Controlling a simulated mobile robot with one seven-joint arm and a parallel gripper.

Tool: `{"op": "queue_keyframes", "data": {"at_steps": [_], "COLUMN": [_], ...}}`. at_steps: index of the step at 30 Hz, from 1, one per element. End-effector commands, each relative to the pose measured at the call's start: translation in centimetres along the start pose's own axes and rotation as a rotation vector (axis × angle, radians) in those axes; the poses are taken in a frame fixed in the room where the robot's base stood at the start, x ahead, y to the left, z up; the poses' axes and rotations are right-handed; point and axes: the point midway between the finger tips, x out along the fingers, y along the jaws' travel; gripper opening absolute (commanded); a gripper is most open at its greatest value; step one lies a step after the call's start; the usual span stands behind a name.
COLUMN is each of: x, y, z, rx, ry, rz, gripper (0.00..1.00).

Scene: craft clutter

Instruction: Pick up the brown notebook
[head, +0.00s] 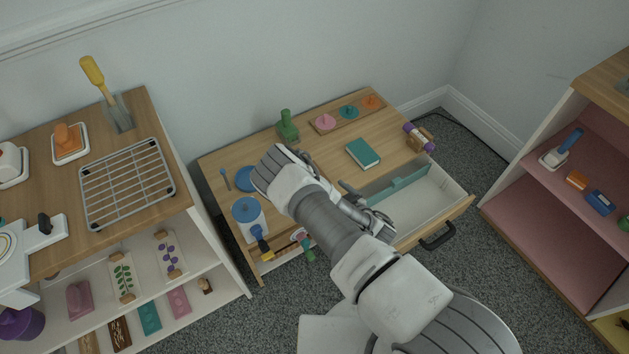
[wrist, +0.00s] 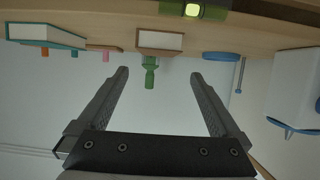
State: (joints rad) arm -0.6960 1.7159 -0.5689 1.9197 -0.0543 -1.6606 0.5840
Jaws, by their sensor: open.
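The brown notebook (wrist: 160,39) lies on the wooden top in the wrist view, which shows the place upside down. Its pale page edge faces me. In the head view my arm covers most or all of it. My gripper (wrist: 160,73) is open and empty, its two fingers apart. In the wrist picture the notebook appears beyond and above the gap between the fingertips, and I see no contact. A green stamp-like object (wrist: 150,72) stands behind the notebook; it also shows in the head view (head: 287,127).
A teal book (head: 363,153) lies to the right. The drawer (head: 440,196) below is open. A white container with a blue top (head: 246,210) and a blue disc (head: 246,179) are to the left. A green object with a yellow spot (wrist: 193,10) is close to the wrist camera.

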Motion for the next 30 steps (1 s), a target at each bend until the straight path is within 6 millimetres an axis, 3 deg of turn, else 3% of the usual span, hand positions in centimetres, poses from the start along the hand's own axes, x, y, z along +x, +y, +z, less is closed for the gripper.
{"op": "queue_keyframes", "data": {"at_steps": [3,9,17,25,30], "x": [2.9,6.5,8.1,11.7,12.7], "y": [-0.1,-0.1,0.0,0.3,0.3], "z": [0.3,0.3,0.2,0.4,0.1], "rx": [-0.004,-0.002,-0.001,-0.002,-0.001], "ry": [0.003,0.001,-0.001,0.000,-0.002], "rz": [-0.004,-0.001,0.000,0.000,0.002], "gripper": [1.00,1.00,1.00,1.00,1.00]}}
